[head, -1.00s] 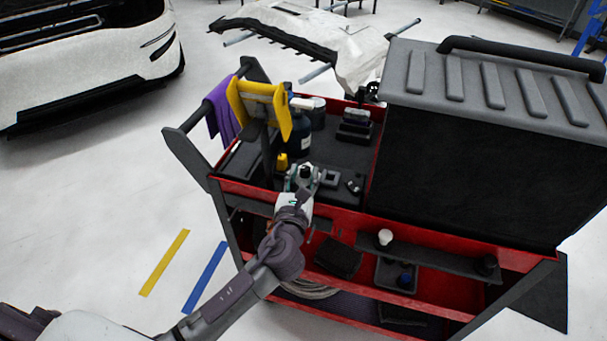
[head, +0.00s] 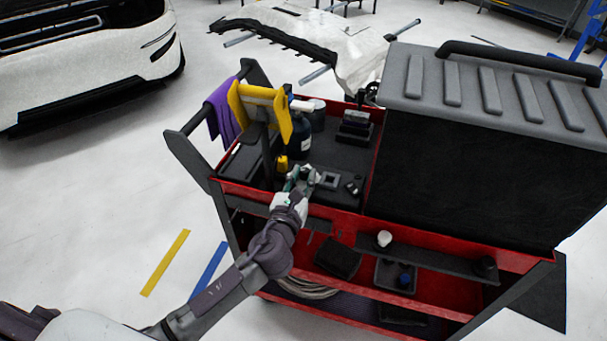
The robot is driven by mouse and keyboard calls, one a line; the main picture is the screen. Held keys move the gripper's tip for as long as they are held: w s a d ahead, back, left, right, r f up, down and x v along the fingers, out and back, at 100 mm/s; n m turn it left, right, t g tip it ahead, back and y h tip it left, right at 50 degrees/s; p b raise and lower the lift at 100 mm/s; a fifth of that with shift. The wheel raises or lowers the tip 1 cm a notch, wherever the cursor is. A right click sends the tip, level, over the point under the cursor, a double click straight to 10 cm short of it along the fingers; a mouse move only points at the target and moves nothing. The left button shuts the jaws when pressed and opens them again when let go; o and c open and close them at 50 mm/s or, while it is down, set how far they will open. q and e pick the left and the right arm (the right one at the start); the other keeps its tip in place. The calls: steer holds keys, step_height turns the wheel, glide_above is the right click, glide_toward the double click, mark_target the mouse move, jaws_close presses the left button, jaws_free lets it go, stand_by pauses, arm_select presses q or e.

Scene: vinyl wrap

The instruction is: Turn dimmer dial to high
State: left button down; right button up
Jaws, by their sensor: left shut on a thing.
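My left gripper (head: 301,179) reaches over the front rim of the red cart's (head: 330,211) top shelf, at its middle. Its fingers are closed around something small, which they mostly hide. This seems to be the dimmer dial, but its mark and setting cannot be read. A small grey square-framed fitting (head: 330,180) lies just right of the fingers on the dark shelf top. My right gripper is not in view.
A yellow holder (head: 262,105), a dark spray bottle (head: 300,135) and a purple cloth (head: 222,112) are behind and left of the gripper. A large black box (head: 465,150) blocks the right. Small black parts (head: 354,185) lie right of the fitting.

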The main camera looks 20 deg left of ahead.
arm_select(q)
steer(key=shift+a+m+h+p, duration=0.2)
steer(key=shift+m+h, duration=0.15)
steer(key=shift+h, duration=0.25)
steer(key=shift+a+m+h+p, duration=0.15)
steer(key=shift+m+h, duration=0.2)
steer(key=shift+h, duration=0.25)
steer(key=shift+m+h, duration=0.8)
steer(key=shift+h, duration=0.3)
steer(key=shift+w+a+f+m+g+h+b, duration=0.1)
steer(key=shift+m+g+h+b, duration=0.5)
steer(key=shift+h, duration=0.45)
steer(key=shift+a+f+m+g+h+b, duration=0.1)
steer(key=shift+m+g+h+b, duration=0.4)
steer(key=shift+m+h, duration=0.45)
steer(key=shift+r+h, duration=0.1)
steer(key=shift+h, duration=0.4)
steer(key=c, duration=1.2)
jaws_free()
steer(key=shift+a, duration=0.1)
steer(key=v, duration=1.2)
steer(key=shift+r, duration=0.2)
